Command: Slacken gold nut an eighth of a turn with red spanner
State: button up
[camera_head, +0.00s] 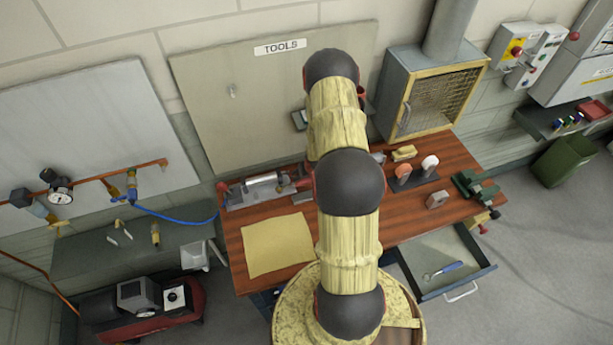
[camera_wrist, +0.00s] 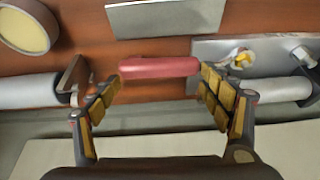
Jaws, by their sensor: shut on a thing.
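In the wrist view, the red spanner (camera_wrist: 160,67) shows as a red handle lying crosswise between the two fingertips of my gripper (camera_wrist: 161,88). The fingers stand wide apart, with the handle's ends close to their gold pads. The gold nut (camera_wrist: 242,60) is just right of the right fingertip, on a grey metal plate (camera_wrist: 212,50). The spanner's head is mostly hidden behind the right finger, so I cannot tell how it sits on the nut. In the head view my arm hides the gripper, spanner and nut.
The wooden bench (camera_head: 400,222) carries a metal fixture with a cylinder (camera_head: 263,184), a yellow cloth (camera_head: 278,245) and a vise (camera_head: 475,186). An open drawer (camera_head: 478,262) juts out at the front right. A silver bolt head (camera_wrist: 303,56) is right of the nut.

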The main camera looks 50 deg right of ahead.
jog(key=shift+w+d+f+n+p, duration=0.1)
jog(key=shift+w+n+p, duration=0.25)
jog(key=shift+p, duration=0.8)
jog(key=shift+s+a+f+b, duration=0.15)
jog(key=shift+s+b, duration=0.25)
jog(key=shift+b, duration=0.5)
jog(key=shift+r, duration=0.3)
jog(key=shift+w+r+p, duration=0.1)
jog(key=shift+r+p, duration=2.55)
jog(key=shift+r, duration=0.35)
